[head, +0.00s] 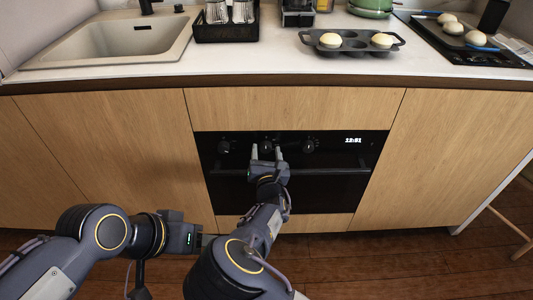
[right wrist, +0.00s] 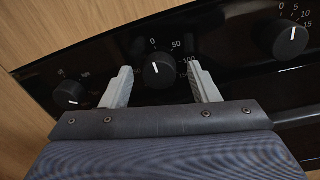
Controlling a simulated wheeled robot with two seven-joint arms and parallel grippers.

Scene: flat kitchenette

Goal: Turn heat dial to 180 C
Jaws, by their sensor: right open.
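The black oven (head: 340,190) is set in the wooden cabinet front. The heat dial (head: 267,146) is the middle of three round black knobs on its panel. In the right wrist view, the heat dial (right wrist: 158,71) has 0, 50 and 100 marks showing, and its white line points near 0. I see gaps between fingers and dial. My left gripper (head: 190,238) is low, left of the oven; its fingers are unclear.
A left knob (right wrist: 69,94) and a right knob (right wrist: 291,40), marked 0, 5, 10, 15, flank the dial. The oven handle (head: 325,171) runs below the panel. A muffin tray (head: 350,47) stands on the counter above. Open floor lies at the lower right.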

